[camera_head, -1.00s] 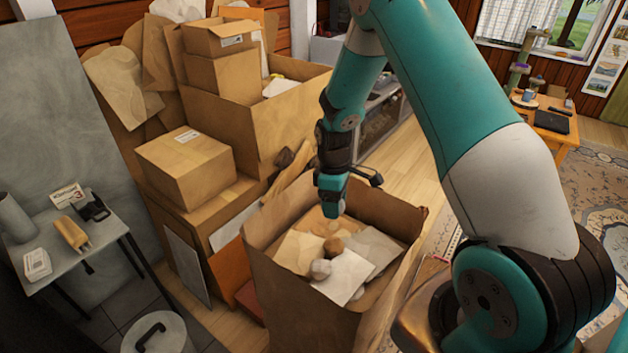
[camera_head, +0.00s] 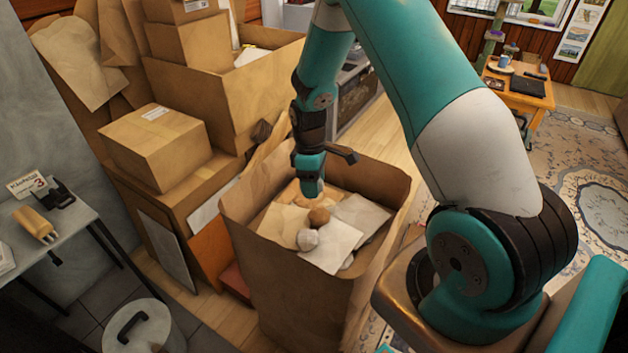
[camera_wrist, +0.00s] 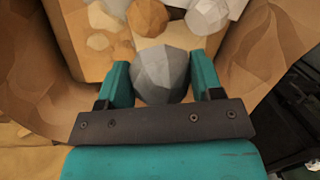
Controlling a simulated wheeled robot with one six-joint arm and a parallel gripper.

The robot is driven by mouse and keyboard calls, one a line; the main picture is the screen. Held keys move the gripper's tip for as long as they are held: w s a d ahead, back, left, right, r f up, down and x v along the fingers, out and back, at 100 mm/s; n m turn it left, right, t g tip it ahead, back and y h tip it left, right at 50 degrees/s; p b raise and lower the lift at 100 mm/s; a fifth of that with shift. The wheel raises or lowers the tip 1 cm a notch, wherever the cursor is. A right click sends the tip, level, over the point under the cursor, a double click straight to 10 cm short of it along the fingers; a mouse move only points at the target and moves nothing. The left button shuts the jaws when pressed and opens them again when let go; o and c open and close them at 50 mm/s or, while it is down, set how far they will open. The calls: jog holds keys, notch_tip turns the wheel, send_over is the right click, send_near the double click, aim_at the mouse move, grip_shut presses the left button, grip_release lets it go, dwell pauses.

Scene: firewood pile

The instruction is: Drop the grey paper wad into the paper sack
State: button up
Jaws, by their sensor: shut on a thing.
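The grey paper wad (camera_wrist: 161,75) is between the two teal fingers of my gripper (camera_wrist: 161,82) in the wrist view, and the gripper is shut on it. In the head view my gripper (camera_head: 309,188) points down over the open mouth of the paper sack (camera_head: 300,290); the wad in it cannot be made out there. The sack is tall and brown, and its rim also shows in the wrist view (camera_wrist: 50,85). Inside it lie paper sheets, a brown wad (camera_head: 319,217) and a pale grey wad (camera_head: 307,239).
Cardboard boxes (camera_head: 155,145) are stacked left of the sack. A grey side table (camera_head: 60,235) stands at far left, and a lidded bin (camera_head: 137,328) at the lower left. A wooden table (camera_head: 515,90) is at the back right, with clear floor and a rug before it.

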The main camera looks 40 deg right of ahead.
jog(key=o, duration=1)
jog(key=shift+r, duration=0.1)
jog(key=w+r, duration=0.1)
jog(key=r, duration=0.4)
jog(key=w+r, duration=0.1)
jog(key=r, duration=0.5)
jog(key=d+r, duration=0.1)
jog(key=r, duration=0.5)
jog(key=shift+w, duration=0.4)
jog(key=shift+a, duration=0.1)
